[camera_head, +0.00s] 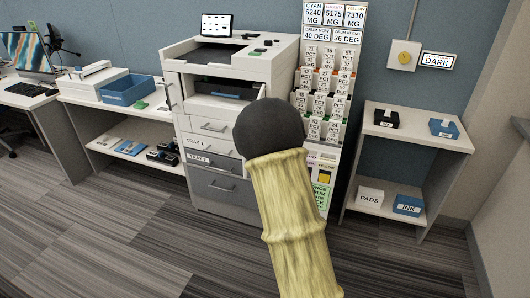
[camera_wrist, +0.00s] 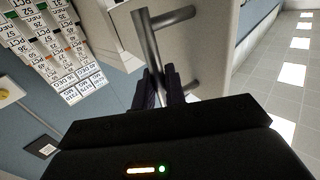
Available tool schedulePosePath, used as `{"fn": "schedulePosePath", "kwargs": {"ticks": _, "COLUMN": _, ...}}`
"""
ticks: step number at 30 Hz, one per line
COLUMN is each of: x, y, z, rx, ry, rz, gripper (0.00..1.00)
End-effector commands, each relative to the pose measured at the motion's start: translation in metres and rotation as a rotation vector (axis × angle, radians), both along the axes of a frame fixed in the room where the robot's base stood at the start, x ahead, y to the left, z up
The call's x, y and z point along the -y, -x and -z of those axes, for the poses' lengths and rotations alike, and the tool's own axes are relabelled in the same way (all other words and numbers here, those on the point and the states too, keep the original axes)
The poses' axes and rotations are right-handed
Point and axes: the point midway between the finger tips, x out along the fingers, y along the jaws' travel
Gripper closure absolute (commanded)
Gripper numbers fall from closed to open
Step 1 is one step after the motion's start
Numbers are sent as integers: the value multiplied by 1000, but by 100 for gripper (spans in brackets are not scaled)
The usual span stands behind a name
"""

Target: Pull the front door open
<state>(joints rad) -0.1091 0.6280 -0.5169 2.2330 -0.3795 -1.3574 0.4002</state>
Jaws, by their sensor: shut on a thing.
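In the wrist view, my gripper (camera_wrist: 160,82) is shut on a grey metal bar handle (camera_wrist: 149,45), near one end. The handle stands on two posts from a pale panel (camera_wrist: 208,50), which I take to be the front door. In the head view, the large pale printer cabinet (camera_head: 235,58) stands at the centre. My arm covers the cabinet's right front and hides my gripper there. I cannot tell how far the door stands open.
Tray drawers (camera_head: 218,185) sit low in the cabinet. A label rack (camera_head: 325,75) stands close on its right. A shelf unit (camera_head: 388,157) is at the right, and a bench with a blue bin (camera_head: 128,91) at the left. The carpet (camera_head: 130,230) in front is clear.

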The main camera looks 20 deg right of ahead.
Motion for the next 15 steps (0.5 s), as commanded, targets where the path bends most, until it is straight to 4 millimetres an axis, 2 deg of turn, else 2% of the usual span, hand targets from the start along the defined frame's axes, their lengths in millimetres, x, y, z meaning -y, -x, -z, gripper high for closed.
{"fn": "schedulePosePath", "kwargs": {"ticks": 2, "x": 0, "y": -1, "z": -3, "rx": 7, "ry": 2, "rz": 0, "gripper": 100}}
{"fn": "schedulePosePath", "kwargs": {"ticks": 3, "x": 0, "y": -1, "z": -3, "rx": 7, "ry": 2, "rz": -1, "gripper": 84}}
{"fn": "schedulePosePath", "kwargs": {"ticks": 5, "x": 0, "y": -1, "z": -3, "rx": 7, "ry": 1, "rz": -1, "gripper": 72}}
{"fn": "schedulePosePath", "kwargs": {"ticks": 15, "x": -2, "y": 1, "z": -1, "rx": 3, "ry": 0, "rz": -3, "gripper": 71}}
